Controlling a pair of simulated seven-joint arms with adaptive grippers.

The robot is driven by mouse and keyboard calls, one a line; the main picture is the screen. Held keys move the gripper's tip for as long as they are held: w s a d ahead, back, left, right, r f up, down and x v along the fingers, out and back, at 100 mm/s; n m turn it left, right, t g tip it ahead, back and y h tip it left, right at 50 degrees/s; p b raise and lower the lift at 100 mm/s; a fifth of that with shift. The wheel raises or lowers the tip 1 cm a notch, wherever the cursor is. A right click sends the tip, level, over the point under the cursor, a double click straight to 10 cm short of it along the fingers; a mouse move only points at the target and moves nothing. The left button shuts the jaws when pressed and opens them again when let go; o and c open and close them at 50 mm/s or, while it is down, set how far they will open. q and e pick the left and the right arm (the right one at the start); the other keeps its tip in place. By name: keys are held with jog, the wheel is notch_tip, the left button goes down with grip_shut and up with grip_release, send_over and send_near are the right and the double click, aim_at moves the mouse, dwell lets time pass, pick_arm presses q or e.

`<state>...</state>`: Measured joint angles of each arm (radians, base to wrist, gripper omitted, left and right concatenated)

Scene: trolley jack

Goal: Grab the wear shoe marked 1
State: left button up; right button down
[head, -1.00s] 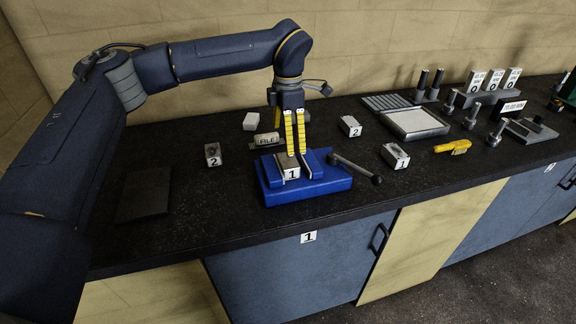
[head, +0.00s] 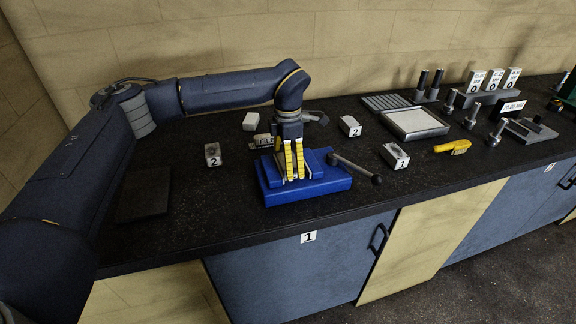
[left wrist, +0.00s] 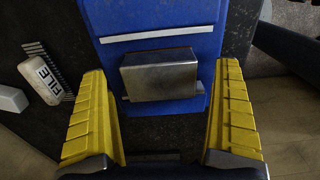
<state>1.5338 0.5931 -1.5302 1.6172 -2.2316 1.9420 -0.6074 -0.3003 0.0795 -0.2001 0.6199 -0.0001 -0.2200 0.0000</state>
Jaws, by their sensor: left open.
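A blue vise (head: 328,186) stands near the front edge of the bench. A grey metal block (left wrist: 160,75) sits between its jaws in the left wrist view. In the head view my fingers hide this block and any mark on it. My left gripper (head: 294,178) points down over the vise. Its yellow fingers are open, one on either side of the block, with gaps between them and it. Another metal block marked 1 (head: 395,155) lies on the bench to the right of the vise. My right gripper is not in view.
The vise handle (head: 355,168) sticks out to the right. Behind the vise lie a FILE-marked block (head: 264,141) and a plain pale block (head: 250,121). Blocks marked 2 lie left (head: 213,154) and right (head: 350,126). A yellow-handled brush (head: 452,147) lies further right.

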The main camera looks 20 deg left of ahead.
pick_arm(q)
jog(key=c, duration=1.6)
jog(key=shift+r, duration=0.15)
jog(key=shift+c, duration=0.4)
jog(key=shift+w+r, duration=0.1)
